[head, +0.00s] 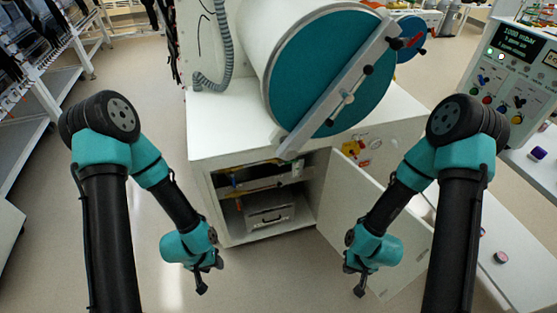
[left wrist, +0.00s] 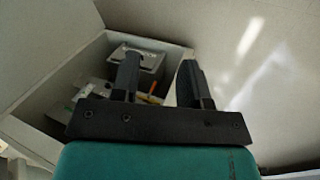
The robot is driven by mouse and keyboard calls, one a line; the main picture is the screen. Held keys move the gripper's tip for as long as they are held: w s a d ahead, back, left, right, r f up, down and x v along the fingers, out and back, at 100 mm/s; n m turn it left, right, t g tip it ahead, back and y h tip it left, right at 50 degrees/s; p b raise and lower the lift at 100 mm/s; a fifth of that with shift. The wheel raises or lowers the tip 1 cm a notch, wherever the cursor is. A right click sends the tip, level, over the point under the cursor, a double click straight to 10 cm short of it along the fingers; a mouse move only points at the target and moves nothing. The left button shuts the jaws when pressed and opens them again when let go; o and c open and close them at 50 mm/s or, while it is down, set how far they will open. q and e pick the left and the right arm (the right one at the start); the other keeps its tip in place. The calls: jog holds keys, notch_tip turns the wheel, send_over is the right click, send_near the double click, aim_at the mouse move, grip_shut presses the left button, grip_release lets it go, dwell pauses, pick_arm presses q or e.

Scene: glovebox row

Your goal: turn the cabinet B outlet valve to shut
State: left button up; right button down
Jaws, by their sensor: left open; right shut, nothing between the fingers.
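An open white cabinet (head: 200,192) stands under the round teal-faced chamber (head: 335,75). Inside are a pale horizontal bar (head: 262,187), dark piping with small yellow and orange parts above and left of it, and a grey box (head: 270,217) below. No part can be clearly told as the outlet valve, and no cabinet letter is readable. My left gripper (head: 210,279) is open and empty, in front of the cabinet's lower left. In the left wrist view its fingers (left wrist: 160,82) stand apart before the cabinet interior, with a small orange piece (left wrist: 152,98) beyond. My right gripper (head: 359,289) is shut and empty, in front of the door.
The cabinet door (head: 345,205) swings open to the right, near my right forearm. A control panel (head: 510,85) with knobs stands at the far right above a white bench (head: 515,265). Shelving (head: 40,95) lines the left. The floor (head: 150,85) between is clear.

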aim_at(288, 163)
dwell(0.5)
pick_arm(q)
jog(key=w+d+f+n+t, duration=0.2)
jog(key=w+d+f+t, duration=0.15)
jog(key=w, duration=0.75)
jog(key=w+d+f+n+t, duration=0.2)
jog(key=w+d+f+t, duration=0.15)
jog(key=w, duration=0.65)
jog(key=w+d+n+t+h, duration=0.5)
jog(key=w+d+t, duration=0.4)
jog(key=w, duration=0.5)
jog(key=shift+w+d+f+t, duration=0.3)
jog(key=shift+w+d, duration=0.1)
jog(key=shift+d, duration=0.85)
jog(key=shift+w, duration=0.1)
jog(key=x, duration=1.7)
jog(key=shift+d, duration=0.25)
jog(key=shift+r, duration=0.15)
